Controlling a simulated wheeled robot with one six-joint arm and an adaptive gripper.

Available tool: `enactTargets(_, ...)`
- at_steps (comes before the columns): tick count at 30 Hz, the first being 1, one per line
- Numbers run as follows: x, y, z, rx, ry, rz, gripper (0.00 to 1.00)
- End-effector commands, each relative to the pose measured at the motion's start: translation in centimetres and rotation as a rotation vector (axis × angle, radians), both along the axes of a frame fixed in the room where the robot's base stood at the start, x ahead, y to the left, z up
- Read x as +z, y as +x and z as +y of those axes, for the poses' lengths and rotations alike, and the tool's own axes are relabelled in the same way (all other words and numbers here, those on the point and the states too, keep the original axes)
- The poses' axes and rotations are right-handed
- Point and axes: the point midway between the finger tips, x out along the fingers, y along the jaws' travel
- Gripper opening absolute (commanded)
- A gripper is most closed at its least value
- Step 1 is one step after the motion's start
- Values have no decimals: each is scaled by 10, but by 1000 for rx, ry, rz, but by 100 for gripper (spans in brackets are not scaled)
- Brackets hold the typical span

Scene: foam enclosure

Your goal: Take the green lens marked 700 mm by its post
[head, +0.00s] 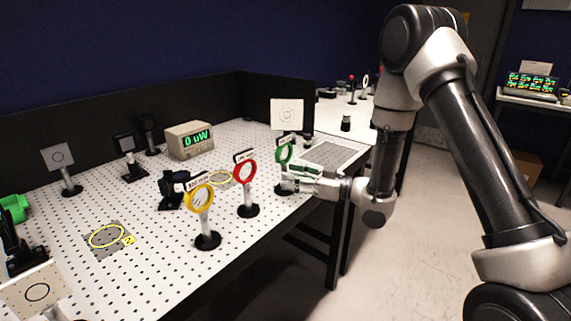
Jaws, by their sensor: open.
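The green-ringed lens (284,154) stands upright near the right edge of the perforated table, with a small label above it that is too small to read. Its dark round base (283,189) shows below. My gripper (289,182) reaches in from the right at the height of the post, low beside the lens. The jaws are open. The fingers cover part of the post, and I cannot tell whether they are around it or in front of it.
A red-ringed lens (245,175) stands just left of the green one, and a yellow-ringed lens (200,198) stands nearer the front. A white card (287,114) is behind. A grey perforated plate (323,156) lies to the right. A power meter (190,140) sits at the back.

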Motion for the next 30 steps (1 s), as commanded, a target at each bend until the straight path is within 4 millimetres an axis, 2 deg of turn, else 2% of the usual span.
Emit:
enactTargets(3,0,6,19,3,-1,-1,42)
enactTargets(6,0,9,27,2,-1,-1,42)
enactTargets(13,0,10,28,-1,-1,0,42)
enactTargets(14,0,10,28,-1,-1,0,40)
enactTargets(18,0,10,28,-1,-1,0,15)
enactTargets(21,0,10,28,-1,-1,0,0)
enactTargets(30,1,10,28,-1,0,-1,0)
